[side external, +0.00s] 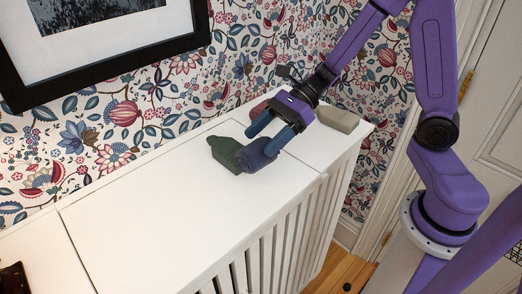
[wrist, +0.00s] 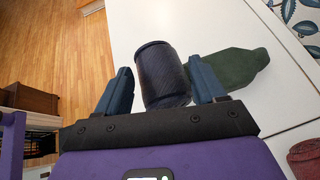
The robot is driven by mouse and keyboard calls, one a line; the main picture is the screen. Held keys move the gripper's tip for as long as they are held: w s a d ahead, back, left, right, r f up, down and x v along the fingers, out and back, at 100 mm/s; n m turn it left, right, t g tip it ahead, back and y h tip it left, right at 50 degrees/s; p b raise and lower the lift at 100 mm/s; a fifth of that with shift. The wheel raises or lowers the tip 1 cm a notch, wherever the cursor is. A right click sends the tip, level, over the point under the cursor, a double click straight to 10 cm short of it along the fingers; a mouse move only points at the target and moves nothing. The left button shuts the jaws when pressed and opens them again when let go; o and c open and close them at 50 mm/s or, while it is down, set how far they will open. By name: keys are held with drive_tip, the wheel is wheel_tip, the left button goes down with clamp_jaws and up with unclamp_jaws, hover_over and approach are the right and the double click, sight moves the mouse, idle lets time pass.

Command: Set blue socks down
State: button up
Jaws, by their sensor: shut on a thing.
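The blue socks (side external: 256,157) are a dark blue rolled bundle, low over the white top of the slatted cabinet (side external: 150,215). In the wrist view the socks (wrist: 162,76) sit between the two blue fingers of my gripper (wrist: 160,78). My gripper (side external: 262,141) is shut on them, its fingers pointing down to the left in the side view. A dark green bundle (side external: 226,153) lies right beside the socks and also shows in the wrist view (wrist: 232,72). I cannot tell whether the socks touch the cabinet top or the green bundle.
A reddish bundle (wrist: 306,158) lies near the wall, partly behind my gripper in the side view. A beige block (side external: 338,120) lies at the cabinet's right end. The top left of the green bundle is clear. A framed picture (side external: 100,45) hangs on the flowered wall.

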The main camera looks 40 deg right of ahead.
drive_tip(key=shift+f, duration=1.95)
drive_tip(key=o, duration=1.4)
drive_tip(key=shift+f, duration=0.1)
